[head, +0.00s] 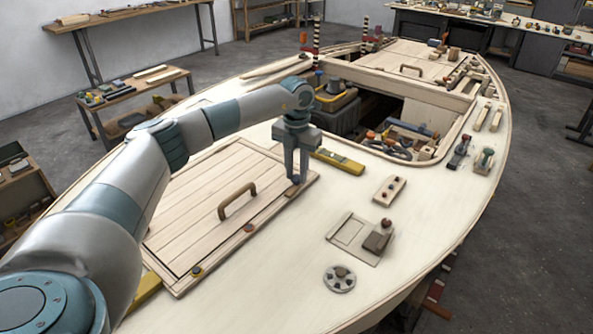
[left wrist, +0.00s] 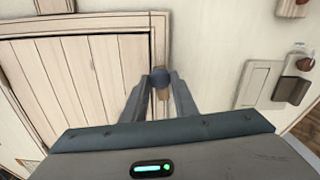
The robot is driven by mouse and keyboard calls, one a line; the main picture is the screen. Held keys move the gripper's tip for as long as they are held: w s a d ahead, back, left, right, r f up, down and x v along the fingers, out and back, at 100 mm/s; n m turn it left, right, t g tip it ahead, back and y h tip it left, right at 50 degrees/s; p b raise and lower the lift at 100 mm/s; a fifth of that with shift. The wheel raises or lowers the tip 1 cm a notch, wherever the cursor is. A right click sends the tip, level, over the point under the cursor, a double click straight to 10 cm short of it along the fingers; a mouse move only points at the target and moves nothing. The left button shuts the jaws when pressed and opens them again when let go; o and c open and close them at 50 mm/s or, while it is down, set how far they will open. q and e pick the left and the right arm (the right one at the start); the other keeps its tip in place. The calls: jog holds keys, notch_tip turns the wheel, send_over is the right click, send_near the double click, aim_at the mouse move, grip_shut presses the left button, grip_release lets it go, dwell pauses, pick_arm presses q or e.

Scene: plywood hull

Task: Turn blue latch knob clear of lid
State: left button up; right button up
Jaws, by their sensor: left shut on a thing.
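The planked wooden lid (head: 205,205) lies flat on the deck with a brown handle (head: 237,201) on it; it also shows in the left wrist view (left wrist: 75,85). My left gripper (head: 296,178) points down at the lid's far right corner. In the left wrist view its fingers (left wrist: 160,82) are shut on the round blue latch knob (left wrist: 159,75), beside the lid's right edge strip. The fingers hide most of the knob in the head view. How its latch lies against the lid is hard to tell. My right gripper is not in view.
A yellow level (head: 338,161) lies just beyond the gripper. An open hatch with tools is farther back. A square plate (head: 350,233) and a grey wheel (head: 339,279) are on the deck at right.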

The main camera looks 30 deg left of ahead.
aim_at(296, 177)
pick_arm(q)
jog(key=shift+w+r+n, duration=0.1)
jog(key=shift+r+n, duration=0.05)
jog(key=shift+n, duration=0.15)
jog(key=o, duration=1.1)
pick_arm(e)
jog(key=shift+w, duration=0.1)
pick_arm(q)
notch_tip(296, 177, up, 17)
jog(key=shift+r+b, duration=0.15)
jog(key=shift+b, duration=1.05)
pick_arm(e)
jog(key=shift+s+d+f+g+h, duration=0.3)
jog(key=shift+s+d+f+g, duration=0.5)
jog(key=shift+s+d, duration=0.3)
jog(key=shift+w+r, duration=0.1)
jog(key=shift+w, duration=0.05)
